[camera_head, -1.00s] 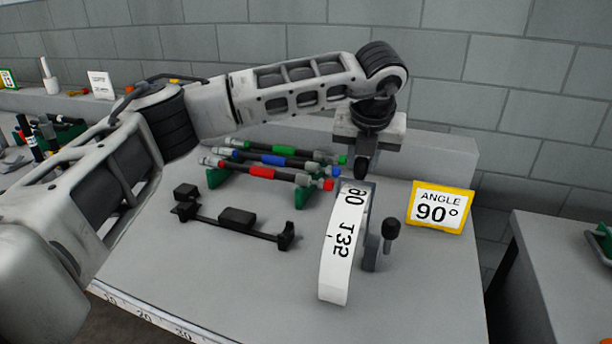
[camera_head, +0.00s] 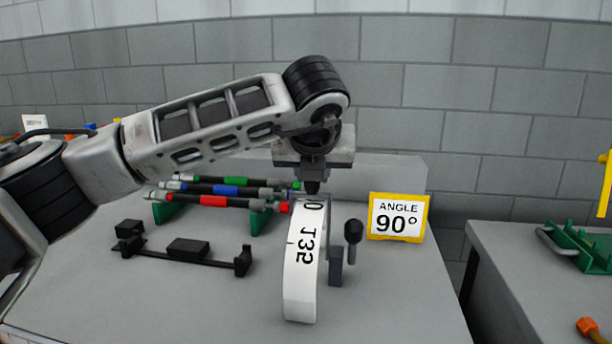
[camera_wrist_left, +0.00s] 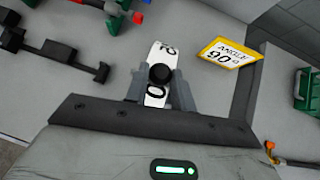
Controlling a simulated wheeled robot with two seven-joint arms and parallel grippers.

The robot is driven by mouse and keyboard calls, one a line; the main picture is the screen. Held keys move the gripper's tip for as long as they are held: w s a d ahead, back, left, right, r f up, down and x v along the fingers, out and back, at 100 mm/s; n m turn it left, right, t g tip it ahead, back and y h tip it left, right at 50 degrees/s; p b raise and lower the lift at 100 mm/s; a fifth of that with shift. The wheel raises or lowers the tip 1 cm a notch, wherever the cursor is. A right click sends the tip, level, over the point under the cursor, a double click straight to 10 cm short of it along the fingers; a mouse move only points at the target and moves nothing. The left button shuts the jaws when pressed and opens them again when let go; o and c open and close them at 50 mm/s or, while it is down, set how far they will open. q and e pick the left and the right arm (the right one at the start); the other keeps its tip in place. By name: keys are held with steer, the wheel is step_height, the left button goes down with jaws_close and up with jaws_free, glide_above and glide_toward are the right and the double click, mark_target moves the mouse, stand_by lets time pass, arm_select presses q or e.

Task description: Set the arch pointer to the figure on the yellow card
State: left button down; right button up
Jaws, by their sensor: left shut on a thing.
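My left gripper (camera_head: 312,188) points down at the top of the arch. In the left wrist view its fingers (camera_wrist_left: 160,84) are shut around a round black knob (camera_wrist_left: 160,75) over the scale. The pointer's tip is hidden. A black-knobbed lever (camera_head: 353,233) stands right of the arch. My right gripper is out of view.
Several rods with coloured bands (camera_head: 215,201) lie on a green rack (camera_head: 262,220) behind left. A black bar fixture (camera_head: 187,250) lies left of the arch. Another bench (camera_head: 535,260) with a green holder (camera_head: 585,245) is at the right. The front bench area is clear.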

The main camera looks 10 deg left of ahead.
arm_select(q)
steer(key=shift+w+a+r, duration=0.1)
steer(key=c, duration=1.2)
jaws_free()
steer(key=shift+o, duration=0.2)
steer(key=v, duration=1.6)
